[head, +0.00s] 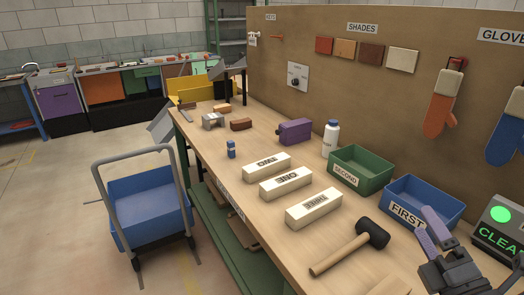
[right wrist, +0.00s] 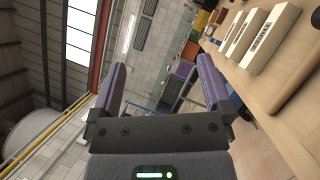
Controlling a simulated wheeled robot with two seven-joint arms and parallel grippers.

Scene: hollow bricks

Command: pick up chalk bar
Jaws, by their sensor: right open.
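Three chalk-white bars lie side by side on the workbench in the head view. They are marked TWO (head: 267,167), ONE (head: 286,182) and THREE (head: 314,208). The bars also show at the upper right of the right wrist view (right wrist: 272,38). My right gripper (head: 431,229) is open and empty at the lower right, near the blue bin marked FIRST. It is well to the right of the bars and touches none of them. Its purple-padded fingers stand apart in the right wrist view (right wrist: 160,62). My left gripper is not in view.
A mallet (head: 371,233) lies between the bars and my right gripper. The blue bin FIRST (head: 408,215) and green bin SECOND (head: 345,179) stand behind. A white bottle (head: 331,140), purple block (head: 295,132) and small blue item (head: 231,149) stand farther along the bench.

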